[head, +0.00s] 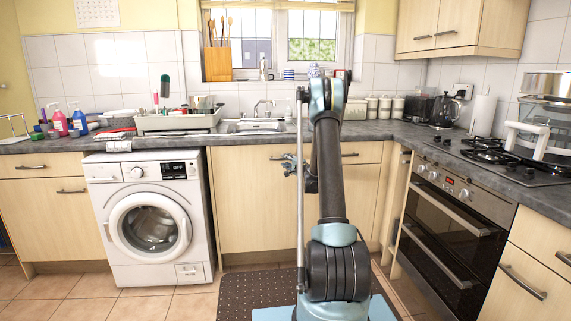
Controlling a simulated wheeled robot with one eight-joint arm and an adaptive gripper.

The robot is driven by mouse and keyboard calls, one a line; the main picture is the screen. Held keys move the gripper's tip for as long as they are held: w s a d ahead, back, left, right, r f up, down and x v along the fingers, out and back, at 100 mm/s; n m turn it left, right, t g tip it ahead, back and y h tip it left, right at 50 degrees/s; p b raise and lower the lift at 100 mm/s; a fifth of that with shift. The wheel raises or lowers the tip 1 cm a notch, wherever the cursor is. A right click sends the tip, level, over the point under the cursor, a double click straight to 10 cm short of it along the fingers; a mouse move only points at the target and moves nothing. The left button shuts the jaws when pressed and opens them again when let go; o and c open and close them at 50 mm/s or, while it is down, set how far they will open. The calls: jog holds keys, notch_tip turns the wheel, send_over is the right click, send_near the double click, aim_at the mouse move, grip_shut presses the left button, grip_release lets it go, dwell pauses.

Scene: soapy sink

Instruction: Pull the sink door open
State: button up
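The sink (252,127) with its tap is set in the dark worktop at the back. Below it is a light wood cabinet door (243,200), which looks closed and flush with its neighbours. A dark horizontal handle (274,157) shows near the door's upper right corner. My gripper (285,163) is small in the head view, right at the handle and in front of it. Its fingers overlap the handle, and I cannot tell whether they touch it or are shut on it. My arm hides the strip to the right of the gripper.
A white washing machine (151,220) stands left of the door. Another cabinet door (363,200) is to its right, partly behind my arm. The oven (446,240) lines the right side. A dark dotted mat (250,293) lies on the tiled floor before the door.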

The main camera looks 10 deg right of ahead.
jog(key=shift+x, duration=0.75)
jog(key=shift+c, duration=0.3)
grip_shut()
jog(key=shift+s+d, duration=0.1)
